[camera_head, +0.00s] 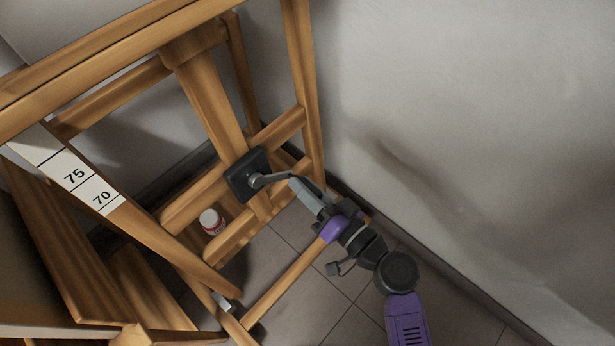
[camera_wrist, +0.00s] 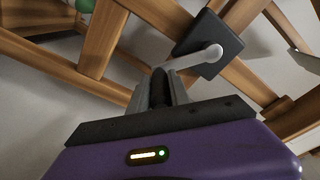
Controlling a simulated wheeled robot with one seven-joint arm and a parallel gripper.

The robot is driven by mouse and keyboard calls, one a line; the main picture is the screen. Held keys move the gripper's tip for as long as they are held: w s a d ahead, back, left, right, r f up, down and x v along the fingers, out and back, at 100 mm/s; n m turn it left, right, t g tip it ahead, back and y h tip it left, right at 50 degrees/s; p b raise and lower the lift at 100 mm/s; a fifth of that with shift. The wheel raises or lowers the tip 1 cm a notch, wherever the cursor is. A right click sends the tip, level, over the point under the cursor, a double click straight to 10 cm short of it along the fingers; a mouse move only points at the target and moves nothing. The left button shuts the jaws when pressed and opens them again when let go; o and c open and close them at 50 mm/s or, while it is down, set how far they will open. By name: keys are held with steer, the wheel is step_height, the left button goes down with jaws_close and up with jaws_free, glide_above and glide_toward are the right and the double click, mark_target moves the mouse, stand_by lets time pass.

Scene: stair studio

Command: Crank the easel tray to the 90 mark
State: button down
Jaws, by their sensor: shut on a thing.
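The wooden easel (camera_head: 205,85) fills the left and middle of the head view. Its black crank box (camera_head: 247,175) sits on the lower frame, with a grey crank arm (camera_head: 272,180) reaching right. My gripper (camera_head: 303,190) is at the arm's outer end. In the wrist view, my gripper (camera_wrist: 160,88) is shut on the dark crank handle, mostly hidden between the fingers; the pale arm (camera_wrist: 195,58) runs up right to the box (camera_wrist: 225,45). A white scale strip (camera_head: 80,178) shows 75 and 70. The 90 mark is not in view, and I cannot tell the tray's reading.
A small white jar with a reddish band (camera_head: 212,221) stands beneath the easel, by its lower bars. A grey wall (camera_head: 470,120) rises close on the right. Tiled floor (camera_head: 345,300) shows between the easel and wall. A green thing (camera_wrist: 86,5) shows at the wrist view's top edge.

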steer(key=s+a+f+m+p, duration=0.1)
steer(key=s+a+f+m, duration=0.1)
steer(key=s+m, duration=0.1)
steer(key=s+a+f+m+h+p, duration=0.1)
steer(key=s+a+m, duration=0.1)
steer(key=m, duration=0.4)
steer(key=shift+s+f, duration=0.35)
steer(key=shift+s, duration=0.2)
steer(key=shift+a, duration=0.1)
steer(key=c, duration=1.3)
jaws_free()
steer(key=shift+o, duration=0.3)
steer(key=shift+r, duration=0.1)
